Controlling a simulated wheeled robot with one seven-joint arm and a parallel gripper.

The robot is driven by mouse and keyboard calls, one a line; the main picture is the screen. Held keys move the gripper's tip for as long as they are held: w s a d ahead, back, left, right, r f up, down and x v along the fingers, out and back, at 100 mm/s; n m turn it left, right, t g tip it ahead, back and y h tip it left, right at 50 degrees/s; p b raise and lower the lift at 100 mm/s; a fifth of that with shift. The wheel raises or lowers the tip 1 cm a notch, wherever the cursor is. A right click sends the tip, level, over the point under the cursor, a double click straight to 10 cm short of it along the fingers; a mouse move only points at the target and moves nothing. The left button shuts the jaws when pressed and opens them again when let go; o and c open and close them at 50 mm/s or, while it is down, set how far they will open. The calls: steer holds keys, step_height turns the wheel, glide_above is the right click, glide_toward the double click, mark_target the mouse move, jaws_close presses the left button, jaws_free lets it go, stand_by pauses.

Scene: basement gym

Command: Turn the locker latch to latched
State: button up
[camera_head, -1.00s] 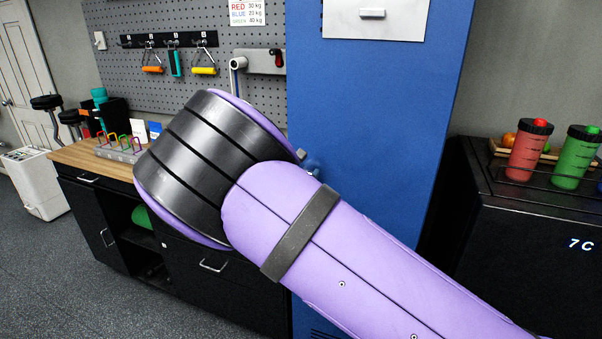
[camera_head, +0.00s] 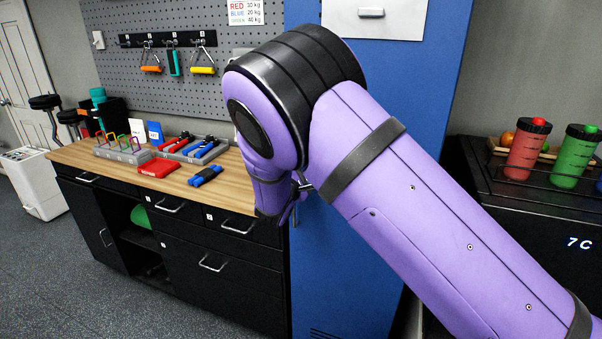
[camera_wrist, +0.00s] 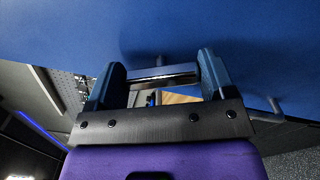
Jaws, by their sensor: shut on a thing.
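The blue locker (camera_head: 400,110) stands behind my arm, and its door fills the top of the wrist view (camera_wrist: 200,25). In the wrist view, the latch handle (camera_wrist: 162,74), a dark bar with a shiny edge, lies between the fingers of my gripper (camera_wrist: 161,76). The gripper is shut on it, with a finger at each end of the bar. The bar runs roughly across the picture, close to the door. In the head view my arm hides the latch and most of the gripper, so the latch's exact angle is hard to tell.
A grey peg (camera_wrist: 275,106) sticks out from the door right of the gripper. A wooden-topped bench (camera_head: 110,168) with hand grips and a red box (camera_head: 158,168) stands left of the locker. A black fridge (camera_head: 520,225) with bottles stands right.

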steer(key=m, duration=0.5)
steer(key=shift+f+m, duration=0.1)
steer(key=shift+m, duration=0.2)
stand_by(0.4)
steer(key=o, duration=0.9)
steer(key=v, duration=1)
steer(key=shift+s+a, duration=0.15)
steer(key=shift+s, duration=0.25)
